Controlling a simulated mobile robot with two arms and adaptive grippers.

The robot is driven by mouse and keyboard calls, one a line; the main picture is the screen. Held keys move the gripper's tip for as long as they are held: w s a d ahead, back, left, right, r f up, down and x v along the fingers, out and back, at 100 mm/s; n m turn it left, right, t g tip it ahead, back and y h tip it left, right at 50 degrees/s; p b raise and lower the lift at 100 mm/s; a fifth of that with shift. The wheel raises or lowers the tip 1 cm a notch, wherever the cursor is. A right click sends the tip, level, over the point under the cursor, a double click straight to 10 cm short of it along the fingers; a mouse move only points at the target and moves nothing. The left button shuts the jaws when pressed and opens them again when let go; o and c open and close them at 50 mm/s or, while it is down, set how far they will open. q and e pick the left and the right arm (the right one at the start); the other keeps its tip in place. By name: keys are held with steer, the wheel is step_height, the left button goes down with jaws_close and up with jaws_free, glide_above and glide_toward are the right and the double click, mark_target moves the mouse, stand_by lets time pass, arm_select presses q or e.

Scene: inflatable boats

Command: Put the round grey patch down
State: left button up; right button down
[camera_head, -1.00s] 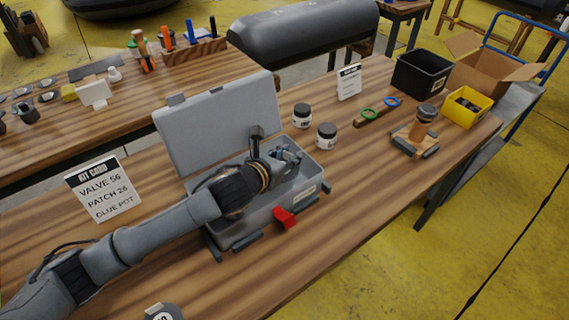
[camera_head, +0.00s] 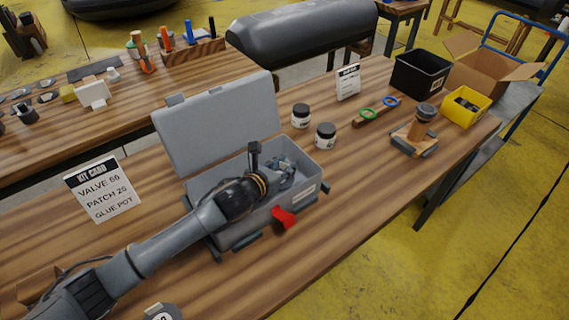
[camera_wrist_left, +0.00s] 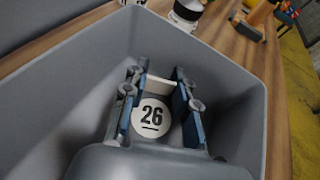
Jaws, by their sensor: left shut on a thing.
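My left gripper (camera_head: 286,174) is inside the open grey kit box (camera_head: 240,238), below its rim. It is shut on the round grey patch, whose white round label "26" (camera_wrist_left: 152,117) shows between the blue-lined fingers in the left wrist view. The patch's grey edge is mostly hidden there, and the gripper hides it in the head view. I cannot tell whether the patch touches the box floor. A pale piece (camera_wrist_left: 158,84) shows between the fingers farther along. My right gripper is not in view.
The box lid (camera_head: 220,120) stands open behind, with a red latch (camera_head: 284,217) in front. A kit card (camera_head: 103,190) reading "valve 56, patch 26, glue pot" stands left. Two jars (camera_head: 326,136) stand behind the box. Another round grey labelled piece (camera_head: 163,312) lies at the bottom edge.

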arm_select(q)
steer(key=shift+f, duration=0.35)
steer(key=o, duration=1)
steer(key=shift+r, duration=0.1)
steer(key=shift+r, duration=0.25)
steer(key=v, duration=1.1)
steer(key=shift+s+a+r, duration=0.1)
steer(key=shift+s+r, duration=0.1)
steer(key=shift+r, duration=0.1)
steer(key=shift+s+a+r, duration=0.1)
steer(key=shift+s+r, duration=0.05)
steer(key=shift+s, duration=0.1)
steer(key=shift+r, duration=0.1)
